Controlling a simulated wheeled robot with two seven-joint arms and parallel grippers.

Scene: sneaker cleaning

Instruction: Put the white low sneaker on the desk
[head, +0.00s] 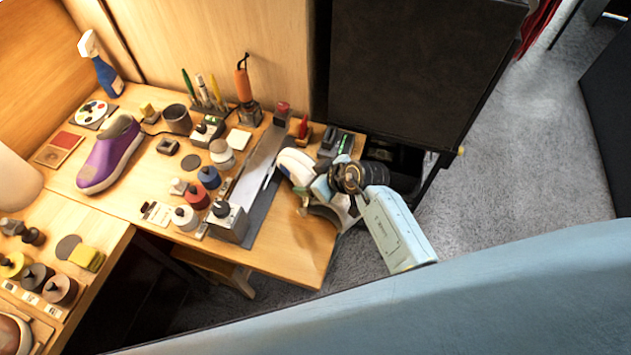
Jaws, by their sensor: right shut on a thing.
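The white low sneaker (293,163) is at the right part of the desk, near the dark strip. Only a rounded white part of it shows; my right gripper and wrist hide the rest. My right gripper (312,186) is shut on the sneaker, its arm coming in from the right. I cannot tell whether the sneaker touches the desk top. The wooden desk (285,250) has a bare area below the gripper, by its front right edge. My left gripper is not in view.
A purple sneaker (112,155) stands on the desk's left part. Several jars, bottles and tools crowd the middle, with a grey metal box (228,222) left of the bare area. A blue spray bottle (105,72) stands at the back left. A black cabinet (415,65) rises behind.

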